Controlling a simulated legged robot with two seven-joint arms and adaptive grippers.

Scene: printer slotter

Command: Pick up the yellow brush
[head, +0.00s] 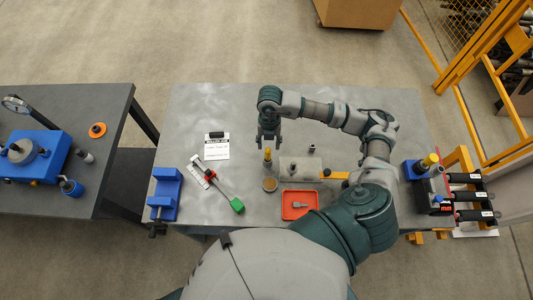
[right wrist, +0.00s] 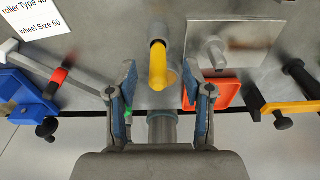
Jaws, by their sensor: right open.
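The yellow brush (head: 267,155) shows just below my right gripper (head: 268,142) on the grey table in the head view. In the right wrist view the yellow brush (right wrist: 158,68) lies between the two fingers of my right gripper (right wrist: 159,75), with a gap on each side. The fingers are spread and hold nothing. A grey rounded part sits around or behind the brush's far end; I cannot tell which. The brush's lower part is not clear in the head view. My left gripper is not in view.
A brown-topped round container (head: 270,184) stands near the brush. A red tray (head: 299,204) lies to its right, and a metal block (head: 300,167) behind that tray. A green-ended tool (head: 237,205), a white card (head: 216,147) and a blue vise (head: 166,193) are left.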

